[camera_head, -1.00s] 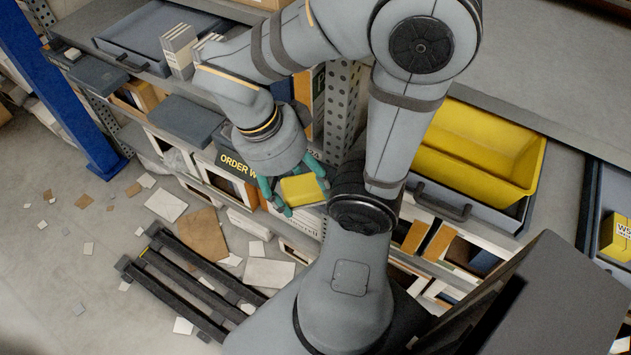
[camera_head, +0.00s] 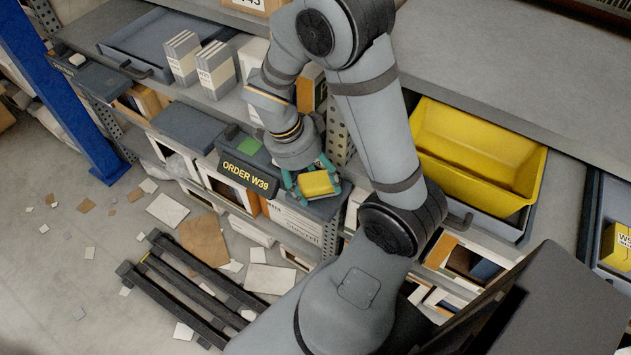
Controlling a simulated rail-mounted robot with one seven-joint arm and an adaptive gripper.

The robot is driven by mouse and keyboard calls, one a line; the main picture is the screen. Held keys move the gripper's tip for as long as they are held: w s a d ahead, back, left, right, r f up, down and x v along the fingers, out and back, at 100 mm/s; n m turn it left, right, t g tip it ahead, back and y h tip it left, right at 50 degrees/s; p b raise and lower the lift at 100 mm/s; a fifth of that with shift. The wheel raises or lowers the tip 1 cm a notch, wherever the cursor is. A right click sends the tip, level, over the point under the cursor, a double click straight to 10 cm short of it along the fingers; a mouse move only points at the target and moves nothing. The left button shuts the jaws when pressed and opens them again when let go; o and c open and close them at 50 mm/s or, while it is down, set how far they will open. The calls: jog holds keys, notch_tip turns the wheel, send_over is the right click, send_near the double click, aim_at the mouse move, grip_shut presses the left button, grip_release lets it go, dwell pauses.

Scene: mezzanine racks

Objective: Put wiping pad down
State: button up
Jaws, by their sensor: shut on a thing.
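The wiping pad (camera_head: 316,184) is a yellow block with a darker lower edge. My gripper (camera_head: 313,187), with teal fingers, is shut on it, one finger on each side. The pad is over or at a dark grey surface (camera_head: 327,208) to the right of the "ORDER W39" sign (camera_head: 250,178). I cannot tell whether the pad touches this surface.
A green item (camera_head: 249,145) lies on a dark box behind the sign. A yellow bin (camera_head: 478,155) sits at right. Black rails (camera_head: 190,285) and scraps lie on the floor.

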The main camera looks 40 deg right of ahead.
jog(key=shift+f, duration=0.15)
jog(key=o, duration=1.3)
jog(key=shift+r, duration=0.35)
jog(key=p+v, duration=0.1)
jog(key=v, duration=1)
jog(key=shift+a+r, duration=0.1)
jog(key=shift+r, duration=0.2)
